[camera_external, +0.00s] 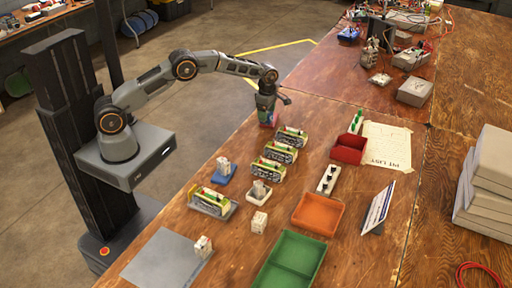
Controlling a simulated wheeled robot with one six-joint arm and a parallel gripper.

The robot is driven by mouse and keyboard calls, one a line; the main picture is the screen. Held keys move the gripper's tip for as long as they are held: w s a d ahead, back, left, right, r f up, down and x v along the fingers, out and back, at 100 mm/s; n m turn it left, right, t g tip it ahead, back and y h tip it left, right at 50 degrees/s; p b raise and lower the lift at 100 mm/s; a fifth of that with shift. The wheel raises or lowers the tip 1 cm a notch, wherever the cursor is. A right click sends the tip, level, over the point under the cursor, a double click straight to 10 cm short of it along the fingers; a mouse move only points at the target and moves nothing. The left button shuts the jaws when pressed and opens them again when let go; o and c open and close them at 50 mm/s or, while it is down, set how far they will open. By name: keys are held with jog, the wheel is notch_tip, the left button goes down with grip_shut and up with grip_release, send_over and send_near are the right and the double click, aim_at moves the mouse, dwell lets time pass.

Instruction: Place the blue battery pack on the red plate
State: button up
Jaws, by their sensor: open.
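My gripper (267,109) is open and points down at the left edge of the wooden table. A small red and teal item (268,118) shows right below it, partly hidden by the gripper; I cannot tell whether they touch, or whether this is the red plate or a pack. No pack is clearly blue at this size.
An open red bin (348,149), an orange tray (318,214) and a green tray (290,262) stand to the right. A tilted sign (377,209) and stacked grey cases (486,180) are farther right. A grey mat (165,262) lies at front left.

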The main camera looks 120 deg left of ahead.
notch_tip(320, 180, up, 10)
jog(key=shift+f, duration=0.2)
jog(key=w+d+r+m, duration=0.4)
jog(key=d+r+m, duration=0.3)
jog(key=d, duration=0.5)
jog(key=s+d+r+m+t, duration=0.1)
jog(key=d+r+m, duration=0.1)
jog(key=d+m, duration=0.55)
jog(key=s+d+r+m+t, duration=0.1)
jog(key=s+d+r+m, duration=0.3)
jog(key=d, duration=0.6)
jog(key=s+d+f+m, duration=0.3)
jog(key=s+d+m, duration=0.4)
jog(key=d+m, duration=0.1)
jog(key=s+d+f+m+t, duration=0.1)
jog(key=s+d+f+m, duration=0.1)
jog(key=s+d+m, duration=0.4)
jog(key=d+m, duration=0.3)
jog(key=shift+s+f, duration=0.35)
jog(key=shift+f, duration=0.05)
jog(key=shift+r+m, duration=0.1)
jog(key=shift+m, duration=0.15)
